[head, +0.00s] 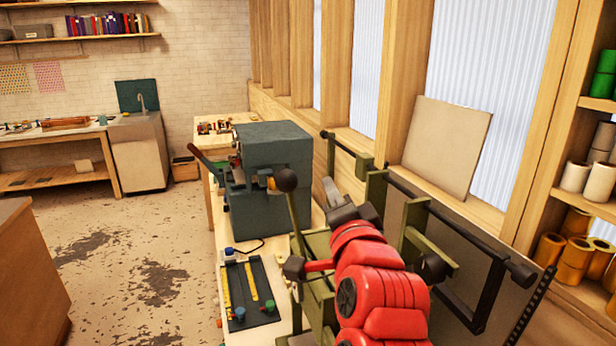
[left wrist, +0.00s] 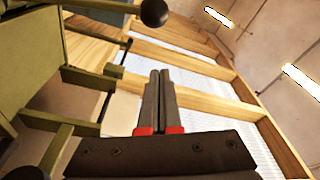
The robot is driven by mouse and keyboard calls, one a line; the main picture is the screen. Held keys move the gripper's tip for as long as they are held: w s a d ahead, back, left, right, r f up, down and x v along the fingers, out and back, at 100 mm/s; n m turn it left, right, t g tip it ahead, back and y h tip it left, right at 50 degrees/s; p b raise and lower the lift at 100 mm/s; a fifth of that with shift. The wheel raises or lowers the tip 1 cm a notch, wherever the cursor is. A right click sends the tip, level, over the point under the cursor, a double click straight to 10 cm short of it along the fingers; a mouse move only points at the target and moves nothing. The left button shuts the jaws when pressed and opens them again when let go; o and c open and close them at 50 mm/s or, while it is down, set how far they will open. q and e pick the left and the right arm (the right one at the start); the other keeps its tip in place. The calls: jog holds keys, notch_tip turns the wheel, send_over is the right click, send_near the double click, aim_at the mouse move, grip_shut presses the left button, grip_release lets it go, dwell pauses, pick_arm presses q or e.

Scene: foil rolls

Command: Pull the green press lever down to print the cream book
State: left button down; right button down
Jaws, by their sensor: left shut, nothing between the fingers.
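The green press (head: 318,285) stands on the bench at the front, an olive frame partly hidden behind my red arm. Its lever (head: 294,215) rises steeply and ends in a black ball knob (head: 286,180). My left gripper (head: 328,185) is shut and empty, a little right of the knob and apart from it. In the left wrist view, the shut fingers (left wrist: 160,74) point up the picture, with the knob (left wrist: 154,12) beyond their tips and olive press parts (left wrist: 30,60) at the left. I cannot make out the cream book. My right gripper is not in view.
A blue-grey machine (head: 265,175) stands behind the press on the bench. A dark tray (head: 248,290) with small tools lies left of the press. A frame with black bars (head: 440,215) and a leaning cream board (head: 447,145) are at the right. Open floor (head: 130,260) lies left.

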pick_arm(q)
jog(key=w+a+r+p, duration=0.1)
jog(key=w+p, duration=0.4)
jog(key=w, duration=0.5)
jog(key=a, duration=0.1)
jog(key=s+a+f+p, duration=0.1)
jog(key=a+f, duration=0.1)
jog(key=shift+s+a+p, duration=0.2)
jog(key=shift+s+p, duration=0.15)
jog(key=shift+s, duration=0.05)
